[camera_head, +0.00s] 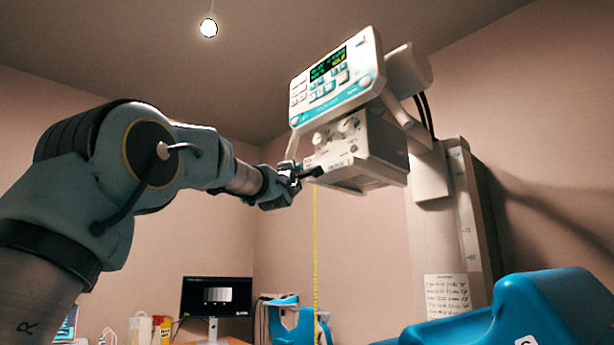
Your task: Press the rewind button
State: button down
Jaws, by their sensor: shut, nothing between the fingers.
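A white and teal control panel (324,99) with lit green and yellow displays and several buttons is at the upper middle, tilted. Below it hangs a beige box (378,143) with knobs on its front. I cannot read which button is the rewind button. A yellow tape (315,250) hangs straight down from under the box's left side. My gripper (314,173) is shut and empty, at the lower left corner of the box's front. Its dark fingertips overlap the box's lower edge in the picture; I cannot tell if they touch it.
A pale column (437,240) with a paper sheet (447,296) stands behind on the right. Blue padded furniture (550,305) fills the lower right. A monitor (216,297) and bottles (141,328) stand at the lower left.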

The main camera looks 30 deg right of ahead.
jog(key=a+b, duration=0.1)
jog(key=a, duration=0.1)
jog(key=a+b, duration=0.1)
jog(key=shift+s+a+b, duration=0.2)
jog(key=shift+a+b, duration=0.1)
jog(key=shift+a, duration=0.05)
dwell(0.5)
